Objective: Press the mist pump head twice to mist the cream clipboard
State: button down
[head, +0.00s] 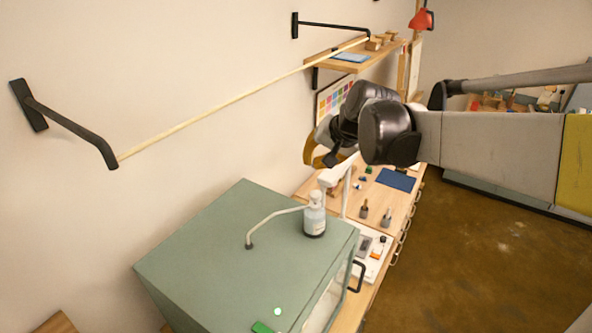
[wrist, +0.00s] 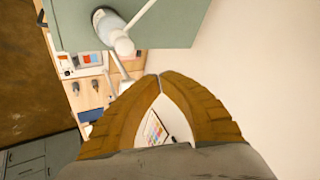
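I cannot make out the cream clipboard in either view.
The wooden bench (head: 345,205) beyond holds a blue mat (head: 396,179) and small tools. A wall rail (head: 235,100) runs at left.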

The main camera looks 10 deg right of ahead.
jog(key=shift+f+b, duration=2)
jog(key=shift+f, duration=1.2)
jog(key=shift+f+b, duration=0.4)
jog(key=shift+f+b, duration=0.7)
jog(key=shift+f, duration=0.2)
jog(key=shift+r, duration=0.1)
jog(key=shift+r+p, duration=0.9)
jog(key=shift+r, duration=0.35)
jog(key=shift+r+p, duration=1.75)
jog(key=shift+r, duration=0.8)
